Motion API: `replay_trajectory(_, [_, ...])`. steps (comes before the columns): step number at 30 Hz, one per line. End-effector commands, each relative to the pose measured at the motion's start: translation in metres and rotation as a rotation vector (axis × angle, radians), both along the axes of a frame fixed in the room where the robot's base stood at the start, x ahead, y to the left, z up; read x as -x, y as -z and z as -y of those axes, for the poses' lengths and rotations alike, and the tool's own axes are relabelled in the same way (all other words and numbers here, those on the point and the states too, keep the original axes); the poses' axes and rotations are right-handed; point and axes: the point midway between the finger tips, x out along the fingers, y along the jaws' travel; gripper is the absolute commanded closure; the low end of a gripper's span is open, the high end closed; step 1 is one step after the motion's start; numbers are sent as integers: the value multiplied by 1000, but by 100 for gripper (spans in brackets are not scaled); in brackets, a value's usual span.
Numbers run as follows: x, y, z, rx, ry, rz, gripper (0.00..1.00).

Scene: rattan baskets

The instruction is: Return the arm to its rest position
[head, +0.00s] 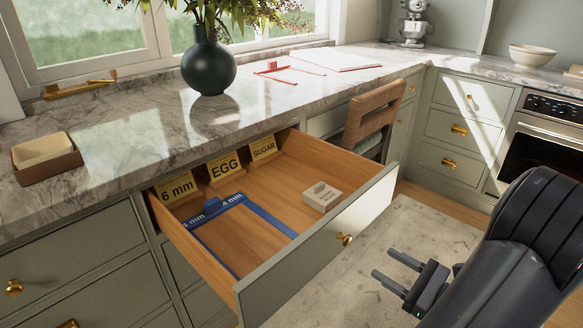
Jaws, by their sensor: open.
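My gripper (397,271) is at the lower right in the head view, over the rug, with its two dark fingers apart and nothing between them. It is to the right of the open drawer (368,207) and apart from its front panel. My dark arm fills the lower right corner. In the drawer stand yellow cards reading "6 mm" (177,187), "EGG" (224,165) and "SUGAR" (263,149). A blue frame (267,215) marked "4 mm" lies in the drawer's left part. A small pale box (322,196) sits near the front panel.
A marble counter (120,125) runs above the drawer, with a dark vase (208,66) and a brown box (46,158) on it. A wooden chair (372,112) stands behind the drawer. An oven (545,145) is at right. The rug (420,235) looks clear.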

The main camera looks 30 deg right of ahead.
Motion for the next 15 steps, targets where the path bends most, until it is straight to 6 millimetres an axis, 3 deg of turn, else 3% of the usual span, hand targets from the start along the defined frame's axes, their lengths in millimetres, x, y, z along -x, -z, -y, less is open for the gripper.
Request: replay_trajectory(15, [-69, 0, -26, 1, -5, 0, 50])
